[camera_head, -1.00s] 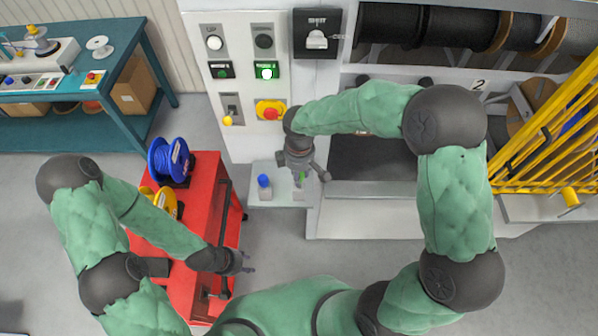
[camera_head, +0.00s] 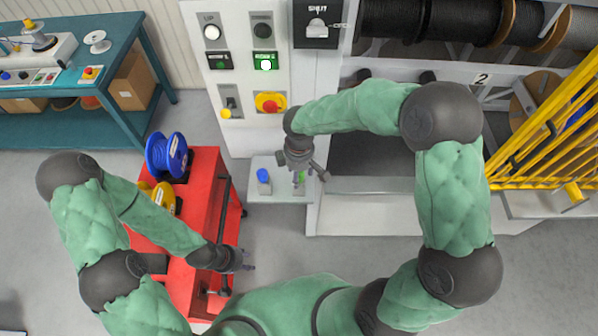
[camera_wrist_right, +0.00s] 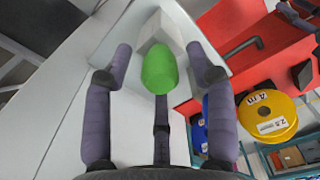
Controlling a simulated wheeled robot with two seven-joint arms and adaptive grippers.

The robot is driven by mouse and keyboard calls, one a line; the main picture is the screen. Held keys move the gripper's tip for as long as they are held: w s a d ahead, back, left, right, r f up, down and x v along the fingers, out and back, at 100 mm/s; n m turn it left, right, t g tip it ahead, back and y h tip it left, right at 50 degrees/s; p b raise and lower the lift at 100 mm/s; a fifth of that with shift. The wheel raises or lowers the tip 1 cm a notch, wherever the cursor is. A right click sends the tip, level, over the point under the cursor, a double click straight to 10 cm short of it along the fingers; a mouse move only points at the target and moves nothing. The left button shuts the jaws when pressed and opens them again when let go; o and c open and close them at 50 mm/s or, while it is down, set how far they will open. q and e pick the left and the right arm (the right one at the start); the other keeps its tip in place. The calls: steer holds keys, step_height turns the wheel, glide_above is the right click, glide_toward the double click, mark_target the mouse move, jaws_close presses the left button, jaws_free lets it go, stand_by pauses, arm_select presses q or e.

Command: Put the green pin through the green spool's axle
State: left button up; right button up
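The green pin (camera_wrist_right: 160,68) stands in a pale block on the small shelf (camera_head: 283,190). In the head view the pin (camera_head: 301,176) is partly hidden by my right gripper (camera_head: 305,178). In the right wrist view my right gripper (camera_wrist_right: 161,88) is open, with its fingers spread around the pin and gaps showing at both sides. My left gripper (camera_head: 249,260) hangs beside the red cart, its fingers apart and empty. I cannot make out a green spool in either view.
A blue spool (camera_head: 166,155) and a yellow spool (camera_head: 163,196) sit on the red cart (camera_head: 205,190). A blue pin (camera_head: 263,175) stands left of the green one. A control panel (camera_head: 240,75) rises behind the shelf. Yellow bars (camera_head: 550,130) stand at the right.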

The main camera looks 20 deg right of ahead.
step_height(320, 180, up, 12)
stand_by(0.8)
stand_by(0.5)
